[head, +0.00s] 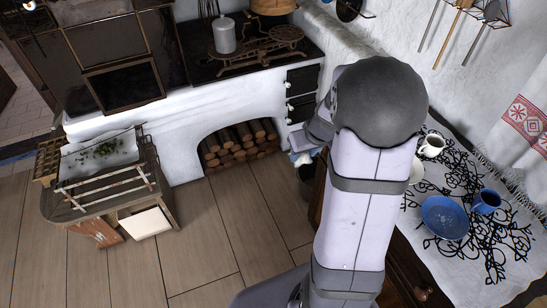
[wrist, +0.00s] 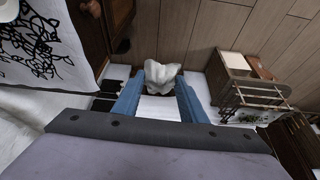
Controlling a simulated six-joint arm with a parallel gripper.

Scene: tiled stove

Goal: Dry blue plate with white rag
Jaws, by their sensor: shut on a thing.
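The blue plate (head: 445,217) lies flat on the table at the right of the head view, face up and apart from my gripper. It is not seen in the wrist view. My gripper (wrist: 158,96) is shut on the white rag (wrist: 162,75), a crumpled bundle that sticks out beyond the blue fingertips. They are over the floor beside the table, left of it in the head view. There my arm hides most of the gripper, and only a small white and blue bit (head: 301,158) shows past it.
The table (head: 462,262) has a white cloth with black lines. A blue mug (head: 486,202) stands close to the plate, and a white mug (head: 431,146) stands farther back. A white dish (head: 416,172) is partly hidden by my arm. The tiled stove (head: 190,115) is at the back; open floor (head: 215,230) lies left.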

